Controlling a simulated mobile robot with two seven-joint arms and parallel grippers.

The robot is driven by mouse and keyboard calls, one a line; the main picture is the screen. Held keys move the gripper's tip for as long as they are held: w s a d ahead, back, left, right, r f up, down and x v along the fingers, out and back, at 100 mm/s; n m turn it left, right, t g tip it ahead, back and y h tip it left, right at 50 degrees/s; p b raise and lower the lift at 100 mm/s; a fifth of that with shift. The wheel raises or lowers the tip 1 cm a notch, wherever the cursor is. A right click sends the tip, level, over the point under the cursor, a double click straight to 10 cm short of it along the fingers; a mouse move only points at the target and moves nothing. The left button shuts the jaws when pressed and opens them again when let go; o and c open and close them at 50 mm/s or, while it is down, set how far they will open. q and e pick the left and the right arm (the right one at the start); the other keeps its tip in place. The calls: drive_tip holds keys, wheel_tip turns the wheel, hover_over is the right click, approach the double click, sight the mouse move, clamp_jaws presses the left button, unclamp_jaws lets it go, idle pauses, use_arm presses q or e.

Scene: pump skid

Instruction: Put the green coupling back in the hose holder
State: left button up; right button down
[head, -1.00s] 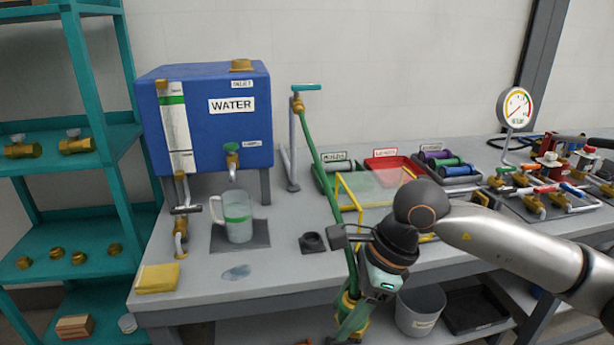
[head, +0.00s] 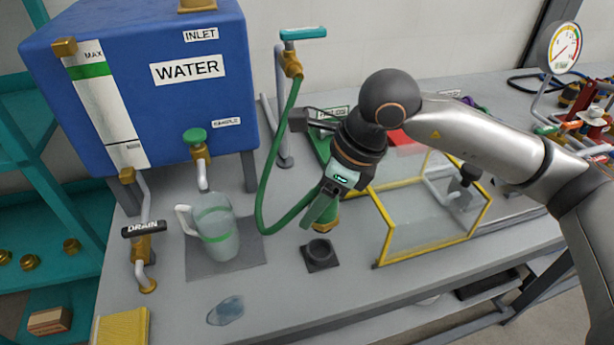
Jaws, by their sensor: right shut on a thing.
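The green coupling (head: 326,217) hangs at the end of the green hose (head: 268,170), with its brass part partly hidden by my fingers. My right gripper (head: 322,207) is shut on it and holds it above the bench. The hose holder (head: 320,254), a small black square block with a round opening, stands on the bench just below the coupling in the picture. The coupling appears apart from the holder and tilted. My left gripper is not in view.
A blue water tank (head: 150,100) stands at the left, with a clear jug (head: 216,228) under its tap. A yellow-framed clear guard (head: 430,215) stands right of the holder. A yellow sponge (head: 120,327) lies at the front left. The bench in front of the holder is clear.

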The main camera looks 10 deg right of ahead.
drive_tip(key=shift+w+f, duration=0.1)
drive_tip(key=shift+w, duration=0.05)
drive_tip(key=shift+s+f+b, duration=0.2)
drive_tip(key=shift+f+b, duration=0.45)
drive_tip(key=shift+f, duration=0.3)
wheel_tip(320, 180, down, 3)
drive_tip(key=shift+f+b, duration=0.2)
drive_tip(key=shift+b, duration=0.75)
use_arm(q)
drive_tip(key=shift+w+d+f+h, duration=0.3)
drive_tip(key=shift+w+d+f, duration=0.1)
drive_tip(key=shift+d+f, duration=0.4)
use_arm(e)
drive_tip(key=shift+r, duration=0.1)
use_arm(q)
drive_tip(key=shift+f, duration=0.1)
use_arm(e)
drive_tip(key=shift+w, duration=0.1)
drive_tip(key=shift+a+b, duration=0.1)
drive_tip(key=shift+b, duration=0.3)
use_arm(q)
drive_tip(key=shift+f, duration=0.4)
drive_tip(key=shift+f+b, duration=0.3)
